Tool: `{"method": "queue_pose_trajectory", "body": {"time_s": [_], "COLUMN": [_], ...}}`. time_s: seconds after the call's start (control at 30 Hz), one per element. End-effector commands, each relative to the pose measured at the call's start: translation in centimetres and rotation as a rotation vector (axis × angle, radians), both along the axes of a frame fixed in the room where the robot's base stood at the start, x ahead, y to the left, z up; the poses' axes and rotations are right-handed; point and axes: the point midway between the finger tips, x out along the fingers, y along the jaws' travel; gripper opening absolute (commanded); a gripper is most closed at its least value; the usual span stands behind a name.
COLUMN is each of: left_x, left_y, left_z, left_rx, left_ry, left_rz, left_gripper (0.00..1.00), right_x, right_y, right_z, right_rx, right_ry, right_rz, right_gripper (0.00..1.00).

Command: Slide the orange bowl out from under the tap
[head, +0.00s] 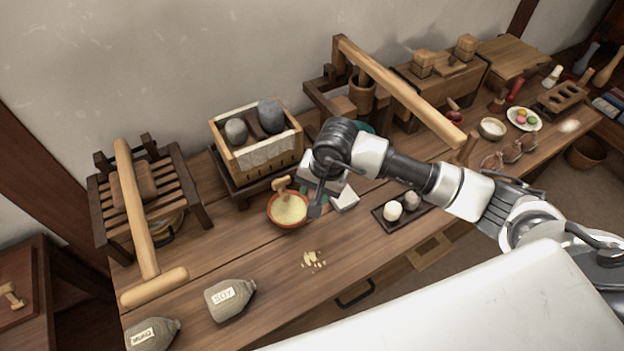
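The orange bowl (272,213) stands on the wooden bench and holds something pale yellow. A small wooden piece (282,184), which looks like the tap, shows at the bowl's back rim, in front of the wooden box with stones. Whether it hangs over the bowl or rests in it is hard to tell. My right gripper (315,209) points down at the bowl's right side, very close to its rim. Whether it touches the rim, and how far its fingers are apart, I cannot tell. My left gripper is not in view.
The wooden box (279,157) stands behind the bowl. A white block (345,198) lies right of my gripper, and a dark tray (383,218) with pale round things is further right. Yellowish pieces (313,259) lie in front; a SOY bottle (229,299) lies front left.

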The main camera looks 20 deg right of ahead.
Motion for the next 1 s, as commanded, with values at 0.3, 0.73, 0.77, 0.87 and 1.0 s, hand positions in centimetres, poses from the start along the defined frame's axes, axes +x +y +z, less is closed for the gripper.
{"method": "queue_pose_trajectory", "body": {"time_s": [0.3, 0.73, 0.77, 0.87, 1.0], "left_x": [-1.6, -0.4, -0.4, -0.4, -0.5], "left_y": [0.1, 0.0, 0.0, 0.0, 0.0], "left_z": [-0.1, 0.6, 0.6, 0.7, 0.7], "left_rx": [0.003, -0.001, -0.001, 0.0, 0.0], "left_ry": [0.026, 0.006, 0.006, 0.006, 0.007], "left_rz": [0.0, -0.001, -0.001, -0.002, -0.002], "left_gripper": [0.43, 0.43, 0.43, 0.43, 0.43], "right_x": [0.0, 0.8, 0.9, 1.0, 1.3], "right_y": [0.1, 1.3, 1.4, 1.6, 1.9], "right_z": [-0.2, -6.4, -6.9, -8.4, -9.8], "right_rx": [0.003, 0.007, 0.006, 0.006, 0.006], "right_ry": [0.002, 0.006, 0.006, 0.005, 0.002], "right_rz": [-0.001, -0.002, -0.003, -0.002, -0.002], "right_gripper": [0.38, 0.38, 0.38, 0.38, 0.38]}}
